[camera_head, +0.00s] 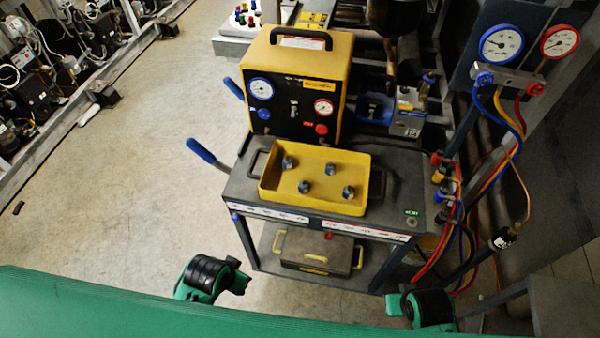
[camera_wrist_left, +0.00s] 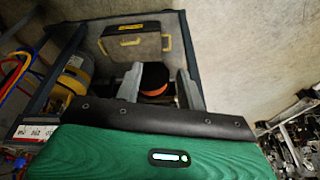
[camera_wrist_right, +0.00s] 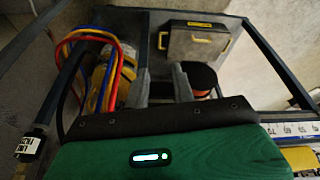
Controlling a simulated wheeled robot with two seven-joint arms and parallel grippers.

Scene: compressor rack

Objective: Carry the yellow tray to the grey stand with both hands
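The yellow tray (camera_head: 268,186) sits on the grey top of a wheeled cart (camera_head: 236,190). It is level and holds several small metal fittings (camera_head: 331,168). A dark handle shows at its left end (camera_head: 257,162) and another at its right end (camera_head: 378,183). My left gripper (camera_head: 238,278) is low in front of the cart's left side, apart from the tray. Its fingers stand apart and empty in the left wrist view (camera_wrist_left: 160,88). My right gripper (camera_head: 398,302) is low near the cart's right front. Its fingers are also apart and empty (camera_wrist_right: 162,86). I cannot clearly identify the grey stand.
A yellow machine with gauges (camera_head: 296,85) stands behind the tray. A grey case (camera_head: 318,250) lies on the cart's lower shelf. Coloured hoses (camera_head: 462,215) hang at the right, below a gauge manifold (camera_head: 508,80). A grey surface (camera_head: 565,290) shows at lower right.

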